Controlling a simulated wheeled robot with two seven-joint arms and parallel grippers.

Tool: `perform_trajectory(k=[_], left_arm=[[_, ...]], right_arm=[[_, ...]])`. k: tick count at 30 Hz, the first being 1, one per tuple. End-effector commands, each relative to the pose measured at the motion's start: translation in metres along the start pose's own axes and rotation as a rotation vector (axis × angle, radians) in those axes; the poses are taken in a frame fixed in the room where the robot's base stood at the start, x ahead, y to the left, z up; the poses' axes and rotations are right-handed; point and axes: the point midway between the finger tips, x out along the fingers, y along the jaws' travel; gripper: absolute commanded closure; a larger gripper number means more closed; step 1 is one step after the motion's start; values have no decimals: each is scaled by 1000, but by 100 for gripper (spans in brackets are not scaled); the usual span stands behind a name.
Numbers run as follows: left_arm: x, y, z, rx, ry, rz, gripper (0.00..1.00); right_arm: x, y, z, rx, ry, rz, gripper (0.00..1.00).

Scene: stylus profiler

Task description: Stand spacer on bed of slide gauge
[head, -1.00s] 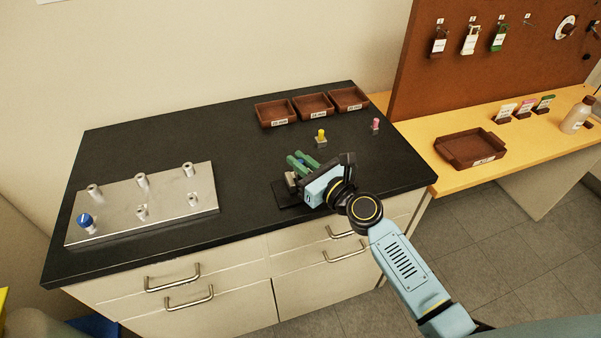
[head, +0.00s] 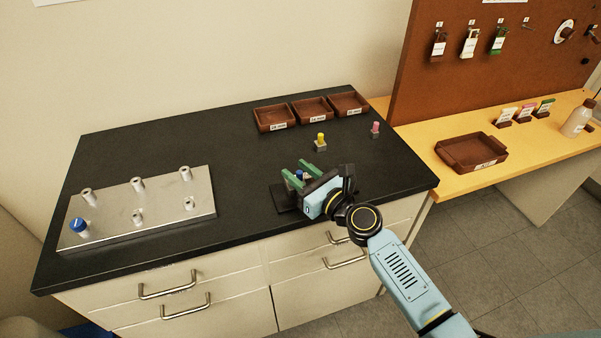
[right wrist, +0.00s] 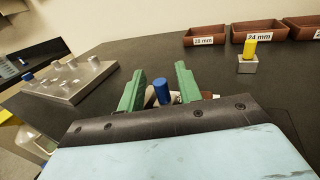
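A blue-topped spacer (head: 299,174) stands between the green fingers of my right gripper (head: 299,175). In the right wrist view its blue top (right wrist: 161,92) is upright, with a gap to each finger, so the gripper (right wrist: 160,88) is open around it. The black base of what looks like the slide gauge (head: 283,196) lies under the gripper. The gripper hides most of the gauge and the spacer's foot, so I cannot tell exactly how the spacer rests on the bed. My left gripper is out of view.
A yellow-topped piece (head: 320,142) and a pink-topped piece (head: 375,129) stand behind the gripper. Several labelled brown trays (head: 312,109) line the back. A metal plate with posts (head: 137,212) and a blue knob (head: 79,227) is at left. The black bench between is clear.

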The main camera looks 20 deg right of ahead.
Motion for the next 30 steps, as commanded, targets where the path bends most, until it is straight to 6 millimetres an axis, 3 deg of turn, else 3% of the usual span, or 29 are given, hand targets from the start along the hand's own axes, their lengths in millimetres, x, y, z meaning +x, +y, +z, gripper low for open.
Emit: perform_trajectory(k=[5,21,30], left_arm=[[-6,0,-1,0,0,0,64],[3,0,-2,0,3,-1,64],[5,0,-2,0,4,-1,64]], right_arm=[[-1,0,6,0,1,0,65],[-103,0,2,0,2,1,65],[-120,0,4,1,0,1,65]])
